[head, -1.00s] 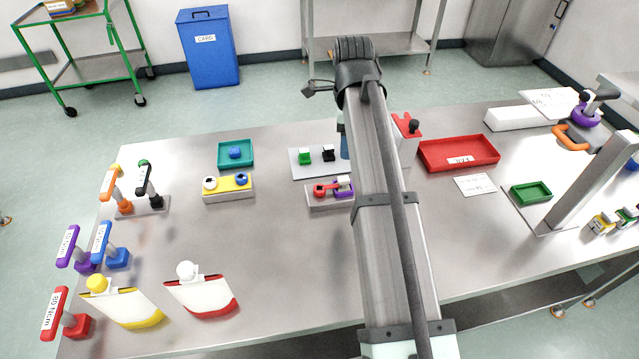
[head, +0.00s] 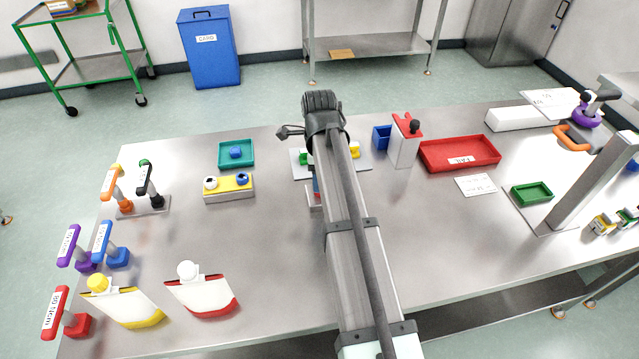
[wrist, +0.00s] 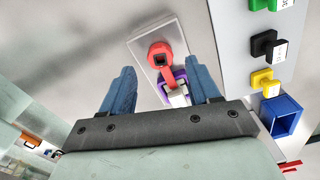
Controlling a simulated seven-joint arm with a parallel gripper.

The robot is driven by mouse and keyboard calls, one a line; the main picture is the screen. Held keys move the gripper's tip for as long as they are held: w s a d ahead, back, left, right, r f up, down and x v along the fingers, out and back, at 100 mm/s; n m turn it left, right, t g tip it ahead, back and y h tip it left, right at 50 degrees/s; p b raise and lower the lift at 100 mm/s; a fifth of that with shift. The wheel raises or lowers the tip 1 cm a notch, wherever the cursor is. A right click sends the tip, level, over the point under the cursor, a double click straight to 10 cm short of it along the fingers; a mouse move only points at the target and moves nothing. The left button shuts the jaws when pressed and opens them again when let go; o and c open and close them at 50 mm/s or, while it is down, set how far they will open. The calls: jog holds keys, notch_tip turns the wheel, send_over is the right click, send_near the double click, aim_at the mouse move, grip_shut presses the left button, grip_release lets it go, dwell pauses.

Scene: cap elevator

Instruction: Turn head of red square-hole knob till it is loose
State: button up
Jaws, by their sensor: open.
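In the wrist view, the red square-hole knob (wrist: 166,49) has a round red head with a dark square opening, and a red part reaches from it toward a purple knob (wrist: 165,78) with a white top. Both are on a light grey block (wrist: 144,45). My gripper (wrist: 163,68) is open, its two blue fingers spread either side of the knobs. The red head appears between and slightly beyond the fingertips. I see no contact; the height gap is unclear. In the head view, my arm hides the knobs, and only the edge of their block (head: 311,197) shows.
Beside the block is a plate (wrist: 240,65) with green, black and yellow pieces, and a blue bin (wrist: 285,116). In the head view, a yellow block (head: 229,190) with white and blue knobs is to the left. A white box (head: 403,148) and red tray (head: 458,154) are to the right.

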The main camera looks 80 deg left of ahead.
jog(key=shift+f, duration=2)
jog(key=shift+c, duration=0.3)
jog(key=c, duration=0.9)
jog(key=shift+c, duration=0.2)
